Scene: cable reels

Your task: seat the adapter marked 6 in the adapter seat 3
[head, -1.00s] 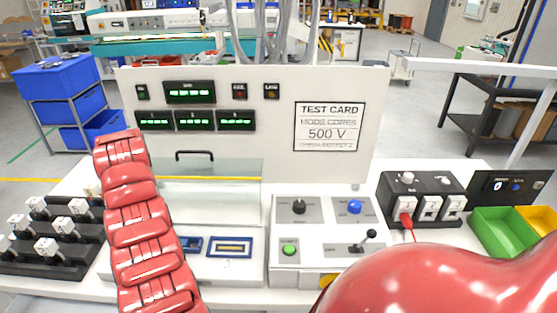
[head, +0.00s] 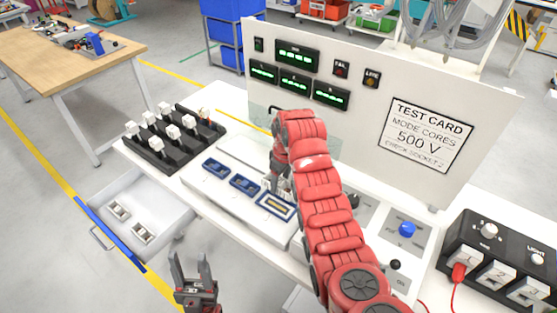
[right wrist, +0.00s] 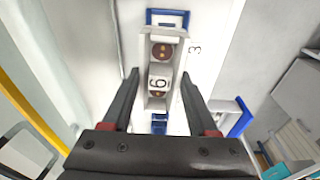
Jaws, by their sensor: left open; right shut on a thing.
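The adapter marked 6 (right wrist: 158,84) is a pale block with round brown contacts. My right gripper (right wrist: 160,73) is shut on it, with a finger on each side. In the head view my right gripper (head: 281,178) points down at the bench, just behind adapter seat 3 (head: 277,206), a blue-framed seat. In the right wrist view the seat's blue frame (right wrist: 163,15) shows beyond the adapter, with a printed 3 beside it. The adapter covers much of the seat, and I cannot tell whether they touch. My left gripper (head: 196,279) is open and empty, low in front of the bench.
Two other blue-framed seats (head: 215,167) lie left of seat 3. A black rack (head: 170,140) holds several white adapters. An open drawer (head: 165,205) holds two more. The test panel (head: 365,110) stands behind. A black socket box (head: 500,257) with a red plug is at right.

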